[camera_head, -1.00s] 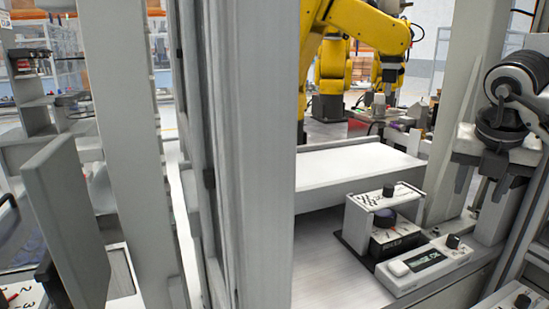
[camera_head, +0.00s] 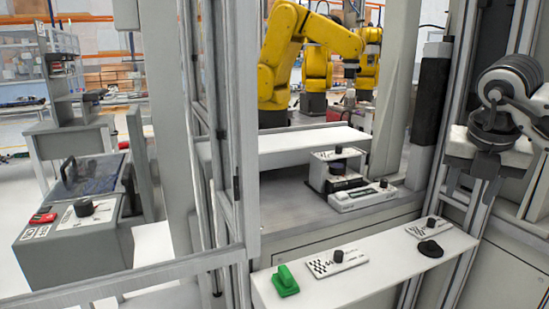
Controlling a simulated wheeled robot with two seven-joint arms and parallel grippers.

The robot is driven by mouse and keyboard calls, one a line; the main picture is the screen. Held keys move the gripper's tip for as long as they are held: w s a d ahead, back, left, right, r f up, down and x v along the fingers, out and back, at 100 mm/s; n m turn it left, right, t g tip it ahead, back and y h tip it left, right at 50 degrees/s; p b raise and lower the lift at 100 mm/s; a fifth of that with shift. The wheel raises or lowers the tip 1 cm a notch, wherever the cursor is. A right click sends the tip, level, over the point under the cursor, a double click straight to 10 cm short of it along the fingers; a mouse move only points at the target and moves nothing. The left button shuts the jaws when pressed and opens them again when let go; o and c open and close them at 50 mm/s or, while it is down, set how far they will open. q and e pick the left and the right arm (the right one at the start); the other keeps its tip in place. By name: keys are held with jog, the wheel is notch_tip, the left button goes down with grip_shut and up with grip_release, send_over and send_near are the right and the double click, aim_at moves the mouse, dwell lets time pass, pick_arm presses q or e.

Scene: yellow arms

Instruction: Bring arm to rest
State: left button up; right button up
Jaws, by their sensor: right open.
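My right arm, dark and ringed, comes in at the right edge of the head view. Its gripper (camera_head: 484,188) hangs below a white block at the wrist, with dark fingers pointing down. The fingers are apart, and I see nothing between them. The gripper hangs in front of the frame posts, to the right of the white panel (camera_head: 390,262). My left gripper is out of view.
The white panel carries a green block (camera_head: 285,281), a knob plate (camera_head: 338,262) and a black knob (camera_head: 430,248). A grey metal post (camera_head: 240,110) stands mid-left. Yellow arms (camera_head: 290,55) stand behind. A grey box (camera_head: 72,235) is at left.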

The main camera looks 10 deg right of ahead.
jog(key=a+f+n+g+y, duration=0.1)
jog(key=a+f+n+y, duration=0.35)
jog(key=a, duration=0.65)
jog(key=a+f+n+g+y, duration=0.1)
jog(key=a+f+n+y, duration=0.1)
jog(key=a+f+y, duration=0.75)
jog(key=s+a+r+m+t+y+p, duration=0.1)
jog(key=s+a+r+m+t+y, duration=0.15)
jog(key=a+y, duration=0.4)
jog(key=s+a+r+m+t+y+p, duration=0.1)
jog(key=s+a+r+m+y, duration=0.25)
jog(key=a, duration=0.55)
jog(key=w+d+f+m+t+h, duration=0.1)
jog(key=d+f+m+t+h, duration=0.4)
jog(key=m, duration=0.5)
jog(key=w+d+f+m+t+h, duration=0.1)
jog(key=d+f+m+t+h, duration=0.1)
jog(key=f+m+t+h, duration=0.45)
jog(key=s+d+f+m+g+h, duration=0.4)
jog(key=s+f+m+g+h, duration=0.2)
jog(key=s+f+m, duration=0.4)
notch_tip(320, 180, down, 5)
jog(key=shift+s+r+p, duration=0.15)
jog(key=shift+s+p, duration=0.15)
jog(key=shift+s, duration=0.8)
